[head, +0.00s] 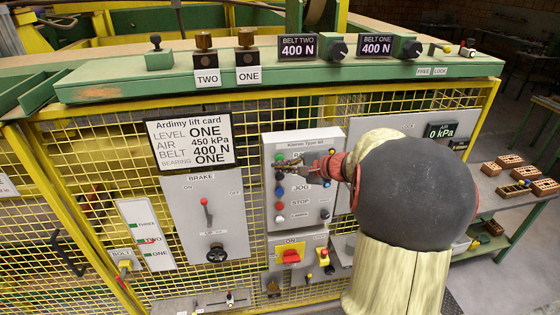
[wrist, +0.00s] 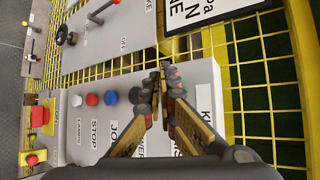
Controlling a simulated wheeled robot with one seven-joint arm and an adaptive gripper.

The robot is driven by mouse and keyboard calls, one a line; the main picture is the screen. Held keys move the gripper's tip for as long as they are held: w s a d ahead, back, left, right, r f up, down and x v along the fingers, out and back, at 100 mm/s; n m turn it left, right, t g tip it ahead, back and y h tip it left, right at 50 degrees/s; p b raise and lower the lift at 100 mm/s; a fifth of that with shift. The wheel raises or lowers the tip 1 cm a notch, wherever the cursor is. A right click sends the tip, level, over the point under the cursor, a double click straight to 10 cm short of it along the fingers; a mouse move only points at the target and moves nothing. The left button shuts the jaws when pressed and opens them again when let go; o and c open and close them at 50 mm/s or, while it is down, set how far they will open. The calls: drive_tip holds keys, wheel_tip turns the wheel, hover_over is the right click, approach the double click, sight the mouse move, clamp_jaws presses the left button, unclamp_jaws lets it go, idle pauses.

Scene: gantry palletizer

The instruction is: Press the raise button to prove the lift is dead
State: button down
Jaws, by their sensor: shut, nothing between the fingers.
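The grey control box (head: 303,141) hangs on the yellow mesh fence. It carries a column of buttons. A green button (head: 279,157) is at the top, beside a label that starts with R and is mostly covered by my gripper. My gripper (head: 283,163) is shut and empty, its tips over the upper buttons. In the wrist view the tips of my gripper (wrist: 163,72) overlap the box's edge and hide the upper buttons. I cannot tell whether they touch a button. Below are the blue button (head: 279,191), red button (head: 279,205) and white button (head: 279,219).
The lift card (head: 190,142) and brake panel (head: 205,225) with a red lever (head: 206,211) are left of the box. A red and yellow switch (head: 290,256) sits below it. The air gauge (head: 440,130) reads 0 kPa. A green shelf (head: 275,82) juts out above.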

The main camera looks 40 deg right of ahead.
drive_tip(key=shift+w, duration=0.1)
drive_tip(key=shift+w+d+b, duration=0.2)
drive_tip(key=shift+w+b, duration=0.05)
drive_tip(key=shift+b, duration=0.1)
drive_tip(key=shift+w+d, duration=0.25)
drive_tip(key=shift+w, duration=0.2)
idle(0.8)
drive_tip(key=shift+s+b, duration=0.1)
drive_tip(key=shift+b, duration=0.25)
drive_tip(key=shift+s+a+b, duration=0.4)
drive_tip(key=shift+s+a, duration=0.05)
drive_tip(key=shift+s, duration=0.25)
drive_tip(key=s+a, duration=0.1)
drive_tip(key=s+b, duration=0.1)
drive_tip(key=s, duration=0.1)
drive_tip(key=s+a, duration=0.1)
drive_tip(key=shift+s+a+b, duration=0.15)
drive_tip(key=shift+a+b, duration=0.2)
drive_tip(key=shift+b, duration=0.05)
drive_tip(key=shift+f, duration=0.1)
idle(0.7)
